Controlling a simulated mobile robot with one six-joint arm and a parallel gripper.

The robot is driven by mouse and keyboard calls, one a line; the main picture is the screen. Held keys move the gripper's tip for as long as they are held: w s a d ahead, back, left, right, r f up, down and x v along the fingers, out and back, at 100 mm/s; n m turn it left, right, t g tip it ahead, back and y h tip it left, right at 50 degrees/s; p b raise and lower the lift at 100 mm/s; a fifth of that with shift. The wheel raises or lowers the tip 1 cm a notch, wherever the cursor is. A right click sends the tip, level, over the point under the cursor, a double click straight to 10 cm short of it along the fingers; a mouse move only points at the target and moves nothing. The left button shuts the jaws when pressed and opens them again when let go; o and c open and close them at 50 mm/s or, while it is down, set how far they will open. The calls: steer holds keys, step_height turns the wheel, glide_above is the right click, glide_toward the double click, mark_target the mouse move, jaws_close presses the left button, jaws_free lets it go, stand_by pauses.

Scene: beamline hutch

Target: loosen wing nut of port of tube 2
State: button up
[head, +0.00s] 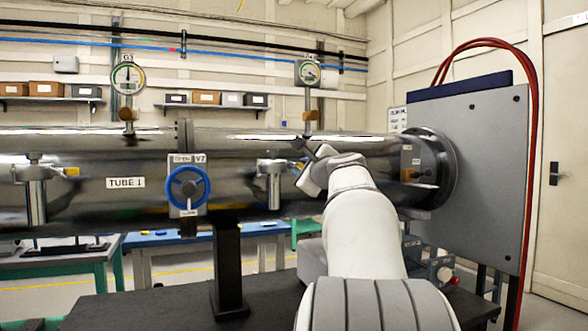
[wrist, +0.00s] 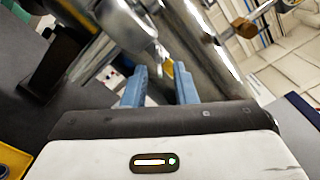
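The port of tube 2 (head: 270,183) is a metal stub with a clamp, on the tube right of the blue-wheeled valve. Its clamp end shows at the top of the wrist view (wrist: 138,28). A small yellow piece, apparently the wing nut (wrist: 169,70), shows between my fingertips, nearer the right one. My gripper (wrist: 160,75) is open, with blue fingers on either side of the clamp end; I cannot tell whether either touches it. In the head view my gripper (head: 310,168) is just right of the port, and the wrist hides most of the wing nut.
Tube 1 (head: 90,190) has a similar port (head: 36,190) with a yellow wing nut (head: 72,171). The valve (head: 187,188) stands between the two ports. Gauges (head: 127,78) rise above the tubes. A black post (head: 228,265) supports them. A grey panel (head: 485,170) stands at right.

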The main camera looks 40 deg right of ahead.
steer(key=shift+w+d, duration=0.1)
steer(key=shift+w, duration=0.55)
jaws_close()
